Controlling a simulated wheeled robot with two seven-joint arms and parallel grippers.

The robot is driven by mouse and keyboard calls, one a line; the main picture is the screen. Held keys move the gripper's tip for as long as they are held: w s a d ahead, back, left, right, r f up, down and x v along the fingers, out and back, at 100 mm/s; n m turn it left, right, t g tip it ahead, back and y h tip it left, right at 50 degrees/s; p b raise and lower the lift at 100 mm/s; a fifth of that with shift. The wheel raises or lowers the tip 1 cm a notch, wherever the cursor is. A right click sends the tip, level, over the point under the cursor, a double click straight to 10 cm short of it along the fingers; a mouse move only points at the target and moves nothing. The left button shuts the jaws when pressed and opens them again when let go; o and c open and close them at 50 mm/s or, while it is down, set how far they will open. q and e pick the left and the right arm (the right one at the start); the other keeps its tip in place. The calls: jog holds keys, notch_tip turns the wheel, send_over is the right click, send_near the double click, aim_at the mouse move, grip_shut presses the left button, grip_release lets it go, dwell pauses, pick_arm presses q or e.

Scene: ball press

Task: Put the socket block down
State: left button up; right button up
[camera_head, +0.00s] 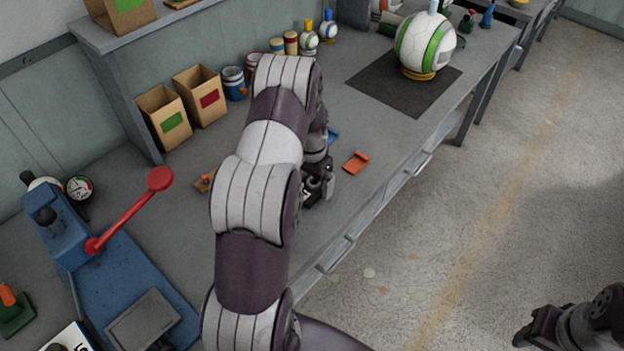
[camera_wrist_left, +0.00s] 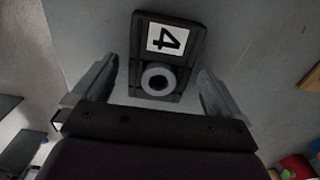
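The socket block (camera_wrist_left: 148,60) is a dark block with a white label reading 4 and a round grey socket. In the left wrist view it lies against the grey bench surface. My left gripper (camera_wrist_left: 158,78) is open, one finger on each side of the block, with a visible gap on both sides. In the head view my left arm hides most of this spot; the left gripper (camera_head: 318,188) shows only partly, low over the bench near its front edge. My right gripper (camera_head: 530,328) is at the lower right over the floor; its fingers are too unclear to judge.
An orange piece (camera_head: 356,162) lies right of my left gripper. A blue press (camera_head: 65,235) with a red lever (camera_head: 130,210) stands at the left. Two cardboard boxes (camera_head: 165,117) and several cans line the back. A white-green ball (camera_head: 425,45) sits on a dark mat (camera_head: 380,88).

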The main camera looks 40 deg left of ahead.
aim_at(313, 186)
pick_arm(q)
notch_tip(313, 186, up, 12)
jog(key=s+d+r+t, duration=0.1)
jog(key=s+d+r, duration=0.1)
jog(key=s+d, duration=1.3)
jog(key=d, duration=0.4)
jog(key=shift+s+r+n+b, duration=0.15)
jog(key=shift+n+b, duration=0.2)
jog(key=shift+n, duration=0.05)
